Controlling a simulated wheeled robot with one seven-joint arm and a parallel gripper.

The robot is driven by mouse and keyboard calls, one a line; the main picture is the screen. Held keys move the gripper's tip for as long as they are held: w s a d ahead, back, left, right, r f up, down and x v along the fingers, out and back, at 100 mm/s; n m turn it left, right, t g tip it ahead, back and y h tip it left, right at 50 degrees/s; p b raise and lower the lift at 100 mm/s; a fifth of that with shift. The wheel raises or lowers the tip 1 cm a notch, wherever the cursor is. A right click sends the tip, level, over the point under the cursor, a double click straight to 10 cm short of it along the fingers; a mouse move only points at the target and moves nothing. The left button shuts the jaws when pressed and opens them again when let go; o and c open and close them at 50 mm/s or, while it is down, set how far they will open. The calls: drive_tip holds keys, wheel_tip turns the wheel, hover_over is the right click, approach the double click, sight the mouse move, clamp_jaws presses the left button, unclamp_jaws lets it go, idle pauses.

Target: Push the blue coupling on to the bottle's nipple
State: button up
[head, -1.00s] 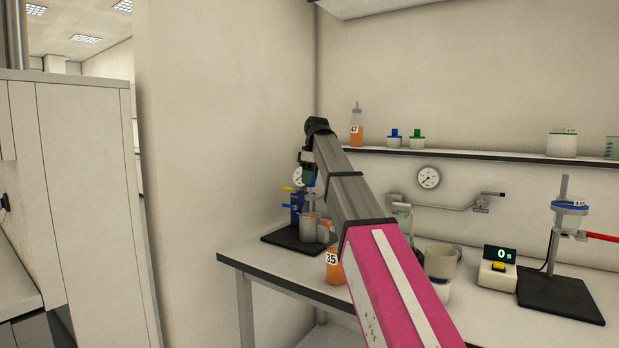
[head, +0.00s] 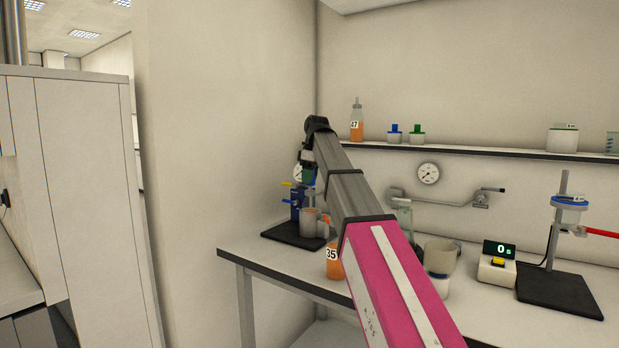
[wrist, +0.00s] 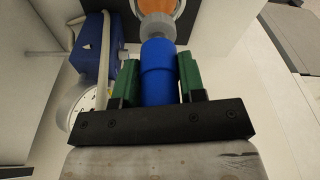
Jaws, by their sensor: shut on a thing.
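In the wrist view, the blue coupling (wrist: 158,78) is between the two green fingers of my gripper (wrist: 158,88), which is shut on it. Straight beyond its far end is a grey ribbed cap (wrist: 157,27) above orange juice (wrist: 155,6) in a bottle. The coupling's end and the cap overlap in this view. The nipple is hidden, and I cannot tell whether the coupling is seated on it. In the head view, my gripper (head: 308,175) is mostly hidden behind my arm, over the stand on the bench's left.
The blue stand (head: 297,201) rises from a black base (head: 290,236), with a gauge (wrist: 80,104) close beside my gripper. A grey cup (head: 311,224) is at the stand. Bottle 35 (head: 334,266) is near the front edge. A beaker (head: 439,256) and a timer (head: 497,265) are farther right.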

drive_tip(key=shift+f, duration=0.8)
drive_tip(key=o, duration=1)
drive_tip(key=shift+r, duration=0.1)
